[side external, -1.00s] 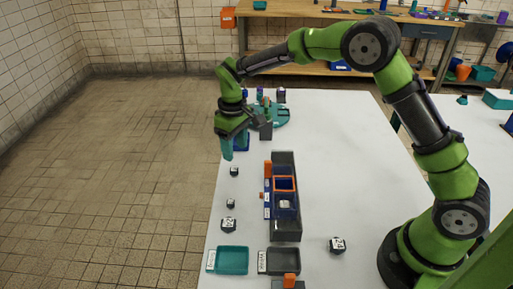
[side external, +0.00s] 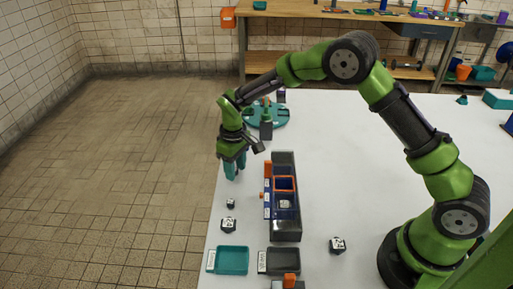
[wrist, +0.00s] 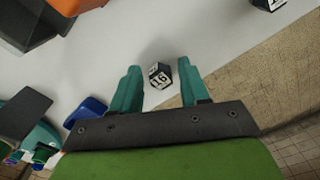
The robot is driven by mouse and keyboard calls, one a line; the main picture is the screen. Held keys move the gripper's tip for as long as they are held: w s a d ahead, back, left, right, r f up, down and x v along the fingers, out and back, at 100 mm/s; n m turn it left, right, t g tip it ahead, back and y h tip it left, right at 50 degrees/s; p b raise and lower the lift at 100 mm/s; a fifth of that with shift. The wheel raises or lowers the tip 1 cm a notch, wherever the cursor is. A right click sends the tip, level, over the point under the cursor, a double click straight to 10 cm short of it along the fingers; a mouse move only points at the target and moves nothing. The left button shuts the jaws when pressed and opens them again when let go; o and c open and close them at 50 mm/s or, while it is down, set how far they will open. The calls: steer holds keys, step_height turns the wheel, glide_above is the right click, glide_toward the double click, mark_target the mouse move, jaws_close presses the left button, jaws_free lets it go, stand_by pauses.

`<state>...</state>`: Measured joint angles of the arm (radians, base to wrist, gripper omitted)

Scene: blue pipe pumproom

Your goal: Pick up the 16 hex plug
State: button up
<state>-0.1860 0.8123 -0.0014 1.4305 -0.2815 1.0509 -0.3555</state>
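The 16 hex plug (wrist: 160,76), a small dark hexagonal piece with white faces marked 16, stands on the white table. In the wrist view it shows just beyond and between the two teal fingertips of my gripper (wrist: 158,70). In the side external view my gripper (side external: 232,172) points down over the table's left edge area and hides the plug. The fingers are apart with nothing held between them. I cannot tell the exact height left above the plug.
Other plugs stand nearer the camera: a small one (side external: 230,203), a larger one (side external: 228,224) and one marked 24 (side external: 338,245). A dark rack with blue and orange parts (side external: 285,225) stands to the right. A teal tray (side external: 232,261) and dark tray (side external: 280,262) lie in front.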

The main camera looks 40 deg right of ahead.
jaws_close()
